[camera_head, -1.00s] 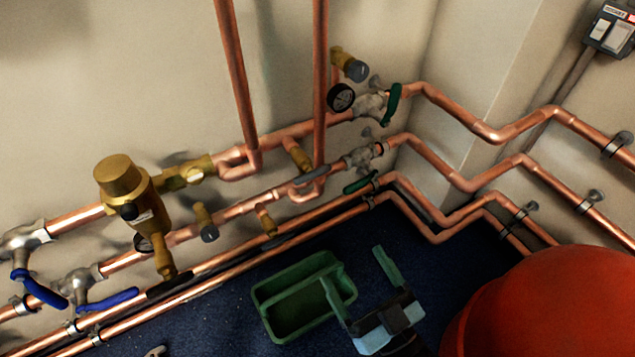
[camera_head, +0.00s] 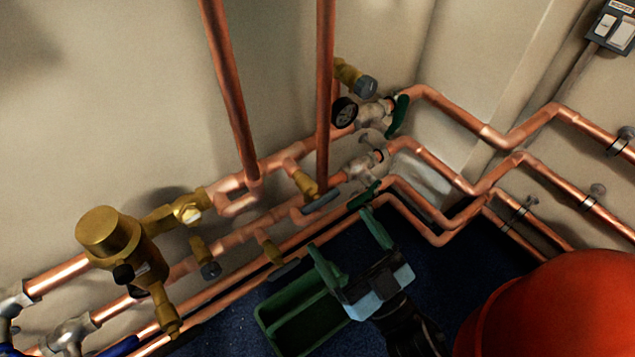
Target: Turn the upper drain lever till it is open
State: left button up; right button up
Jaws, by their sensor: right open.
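The upper drain (camera_head: 304,183) is a brass stub that slants down from the upper copper pipe. Its grey lever (camera_head: 320,201) lies crosswise at the stub's lower end. A similar lower drain (camera_head: 270,251) with its own grey lever (camera_head: 286,270) sits lower left. My right gripper (camera_head: 350,247) is open and empty, with its two green fingers spread. It is below and right of the upper drain lever in the picture and appears apart from it. One fingertip shows close to a green-handled valve lever (camera_head: 362,195); I cannot tell whether they touch. My left gripper is not in view.
Another green lever (camera_head: 399,115) and a round black gauge (camera_head: 344,112) are at the upper right. A brass valve (camera_head: 110,238) stands at left. Vertical copper pipes (camera_head: 325,80) rise behind the drain. A green tray (camera_head: 290,318) is on the blue floor; a red rounded object (camera_head: 560,305) is lower right.

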aim_at(324, 206)
jog(key=b+x, duration=0.1)
jog(key=x, duration=0.5)
jog(key=shift+w+a+r, duration=0.1)
jog(key=shift+w, duration=0.1)
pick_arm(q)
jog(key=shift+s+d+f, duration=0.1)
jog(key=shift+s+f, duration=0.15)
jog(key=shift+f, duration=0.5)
pick_arm(e)
jog(key=shift+w+a+r, duration=0.25)
jog(key=shift+w+a, duration=0.1)
jog(key=shift+w, duration=0.1)
jog(key=c, duration=1)
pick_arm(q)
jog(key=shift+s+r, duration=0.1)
